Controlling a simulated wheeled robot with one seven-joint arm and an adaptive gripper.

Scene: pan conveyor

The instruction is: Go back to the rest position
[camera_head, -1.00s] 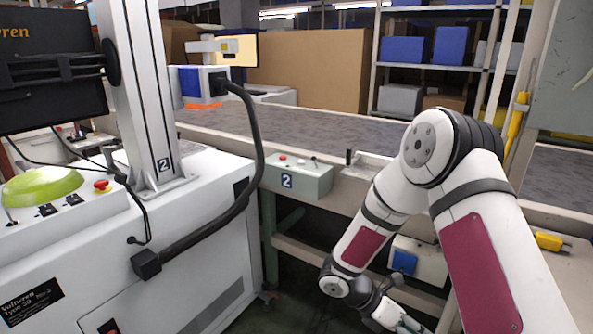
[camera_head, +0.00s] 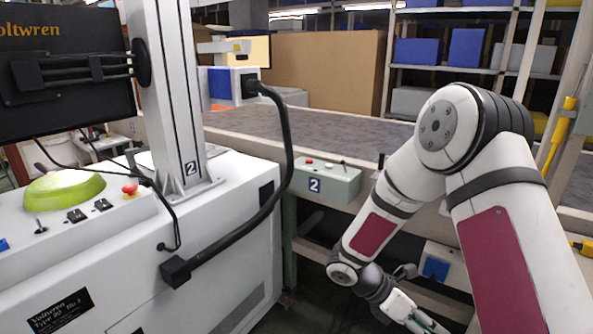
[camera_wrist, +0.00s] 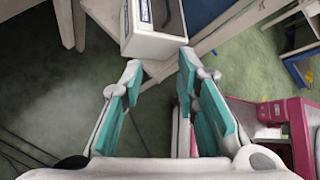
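My gripper (camera_wrist: 160,95) is open and empty in the wrist view, its two teal-padded fingers apart and pointing down over the green floor. In the head view my arm bends at the right side, and the gripper end hangs low near the bottom edge, partly cut off, in front of the conveyor's lower frame. Nothing lies between the fingers.
A machine cabinet (camera_head: 215,260) with a green dome button (camera_head: 64,190) stands at left. A control box (camera_head: 327,182) marked 2 sits at the conveyor's (camera_head: 290,122) near edge. Shelves with blue bins (camera_head: 417,52) stand behind. A white box (camera_wrist: 155,30) is just beyond my fingertips.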

